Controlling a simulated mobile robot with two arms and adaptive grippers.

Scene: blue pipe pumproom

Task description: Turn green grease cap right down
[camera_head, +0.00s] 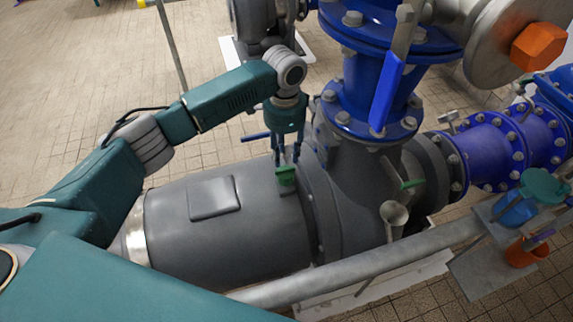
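A small green grease cap (287,177) sits on top of the grey motor-like housing, near its right end. A second small green piece (412,184) shows further right on the grey pump body; I cannot tell whether it is a cap or a lever. My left gripper (287,160) points down at the first cap from above. Its two thin fingers are apart, with their tips close to the cap; I cannot tell whether they touch or grip it. My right gripper is not in view.
The grey cylindrical housing (240,235) lies under my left arm. A blue valve handle (386,95) and blue flanged pipes (500,150) stand to the right. A grey rail (370,265) crosses in front. A small shelf (480,265) holds blue and orange containers. Tiled floor (70,60) is open at the upper left.

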